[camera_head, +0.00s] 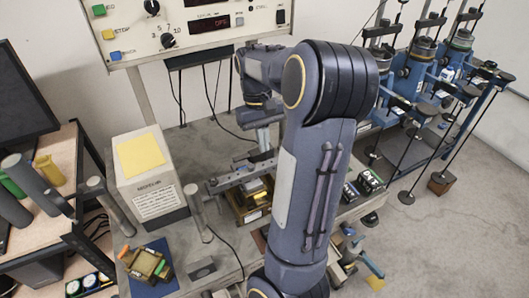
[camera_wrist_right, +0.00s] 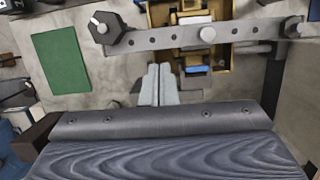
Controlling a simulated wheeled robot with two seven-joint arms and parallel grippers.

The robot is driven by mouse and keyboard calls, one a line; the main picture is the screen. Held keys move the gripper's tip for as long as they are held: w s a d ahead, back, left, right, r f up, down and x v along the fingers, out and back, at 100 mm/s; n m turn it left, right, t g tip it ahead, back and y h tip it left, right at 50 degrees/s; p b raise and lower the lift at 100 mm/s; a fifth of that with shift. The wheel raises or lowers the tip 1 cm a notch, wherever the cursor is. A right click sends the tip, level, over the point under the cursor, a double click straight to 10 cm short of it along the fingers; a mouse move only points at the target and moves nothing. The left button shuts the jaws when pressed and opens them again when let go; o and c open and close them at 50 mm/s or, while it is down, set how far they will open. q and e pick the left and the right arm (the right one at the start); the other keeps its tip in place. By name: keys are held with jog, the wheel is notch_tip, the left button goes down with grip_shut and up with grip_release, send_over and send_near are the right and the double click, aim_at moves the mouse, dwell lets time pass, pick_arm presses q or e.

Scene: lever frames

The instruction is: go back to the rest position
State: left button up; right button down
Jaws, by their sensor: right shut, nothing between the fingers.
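My right arm rises through the middle of the head view and bends over the bench. My right gripper (camera_head: 265,143) points down near a grey lever bar (camera_head: 234,180), partly hidden by my own arm. In the right wrist view, the gripper's two fingers (camera_wrist_right: 159,84) are together with nothing between them. The drilled bar (camera_wrist_right: 170,39) crosses just beyond the fingertips there, with no clear sign of contact. My left gripper does not show.
A grey box with a yellow top (camera_head: 142,154) stands left of the lever bar. A control panel (camera_head: 190,25) is behind the bench. Blue lever frames (camera_head: 413,72) stand at the right. A wooden shelf (camera_head: 66,165) and a monitor (camera_head: 22,95) are at the left.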

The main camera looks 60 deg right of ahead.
jog(key=s+a+r+n+t+y, duration=0.1)
jog(key=a+n+t, duration=0.15)
jog(key=a, duration=0.65)
jog(key=s+a+r+n+t, duration=0.1)
jog(key=a+r+t, duration=0.15)
jog(key=a, duration=0.65)
jog(key=s+a+f+n+t+y+b, duration=0.1)
jog(key=s+a+f+t, duration=0.2)
jog(key=a, duration=0.6)
jog(key=shift+s+f, duration=0.7)
jog(key=shift+s, duration=0.05)
